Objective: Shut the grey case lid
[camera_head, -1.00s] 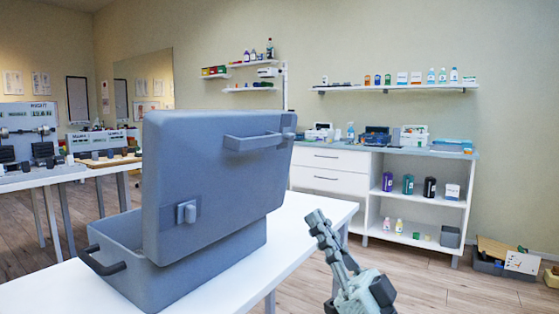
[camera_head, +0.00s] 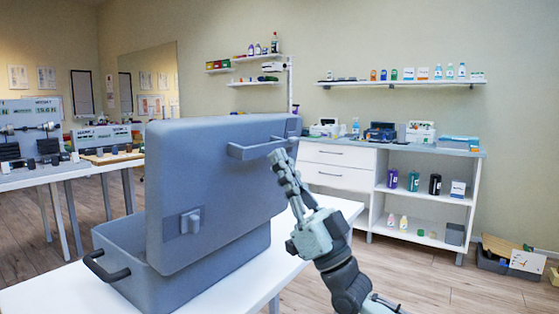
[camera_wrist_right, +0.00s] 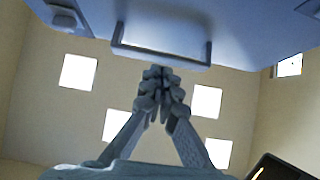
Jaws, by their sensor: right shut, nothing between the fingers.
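The grey case stands on a white table, its lid (camera_head: 215,200) raised upright above the case base (camera_head: 190,275). A handle bar (camera_head: 262,148) sticks out near the lid's upper edge, and a latch (camera_head: 190,221) sits lower on the lid. My right gripper (camera_head: 280,158) is shut and empty, its fingertips at the right end of the handle bar in the head view. In the right wrist view the shut fingertips (camera_wrist_right: 158,75) are just below the handle (camera_wrist_right: 160,52); I cannot tell whether they touch. My left gripper is not in view.
The white table (camera_head: 255,280) has bare surface right of the case. A white cabinet (camera_head: 340,172) with shelves of bottles stands behind. Another table (camera_head: 60,174) with weights is at the back left. Open floor lies at the right.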

